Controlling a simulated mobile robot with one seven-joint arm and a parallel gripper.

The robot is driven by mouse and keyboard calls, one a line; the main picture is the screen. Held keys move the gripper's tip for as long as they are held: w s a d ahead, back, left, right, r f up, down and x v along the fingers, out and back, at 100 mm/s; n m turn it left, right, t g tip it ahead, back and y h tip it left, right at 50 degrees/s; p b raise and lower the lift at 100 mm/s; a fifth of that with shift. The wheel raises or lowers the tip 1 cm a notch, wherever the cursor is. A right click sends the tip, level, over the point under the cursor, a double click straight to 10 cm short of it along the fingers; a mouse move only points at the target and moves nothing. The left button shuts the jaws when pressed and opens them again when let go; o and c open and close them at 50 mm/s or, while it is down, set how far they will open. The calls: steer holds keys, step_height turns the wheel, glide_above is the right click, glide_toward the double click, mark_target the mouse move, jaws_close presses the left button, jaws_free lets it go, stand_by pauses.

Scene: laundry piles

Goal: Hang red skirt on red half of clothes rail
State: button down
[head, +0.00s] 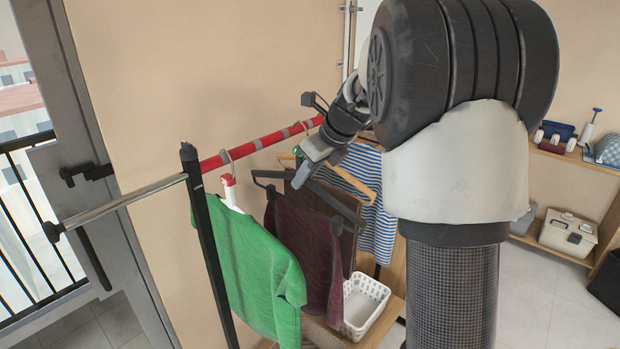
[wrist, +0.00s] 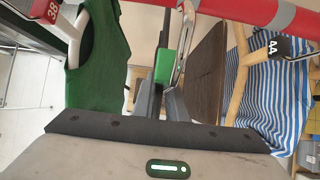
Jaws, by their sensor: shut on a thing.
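The dark red skirt (head: 302,245) hangs from a black clip hanger (head: 325,192) below the red half of the clothes rail (head: 260,143). My gripper (head: 303,172) is just under the rail, above the skirt. In the wrist view my gripper (wrist: 164,95) is shut on the hanger's upper part, by a green tag (wrist: 165,66). A metal hook (wrist: 182,45) rises beside the tag to the red rail (wrist: 225,10); I cannot tell whether it is over it. The skirt is not clearly visible in the wrist view.
A green shirt (head: 250,265) hangs to the left on a white hanger. A brown garment (head: 347,240) and a blue striped shirt (head: 375,215) are to the right. The rail's grey half (head: 125,200) is bare. A white basket (head: 365,305) stands below.

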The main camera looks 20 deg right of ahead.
mark_target(288, 173)
steer(key=shift+w+a+p, duration=0.15)
steer(key=shift+w+a, duration=0.4)
steer(key=shift+w, duration=0.3)
steer(key=shift+w+a+p, duration=0.15)
steer(key=shift+w+a, duration=0.45)
steer(key=shift+w, duration=0.25)
steer(key=shift+w+a+p, duration=0.15)
steer(key=shift+w+a, duration=0.4)
steer(key=shift+w, duration=0.3)
steer(key=shift+f+b, duration=0.55)
steer(key=shift+f, duration=0.6)
steer(key=c, duration=1.7)
jaws_free()
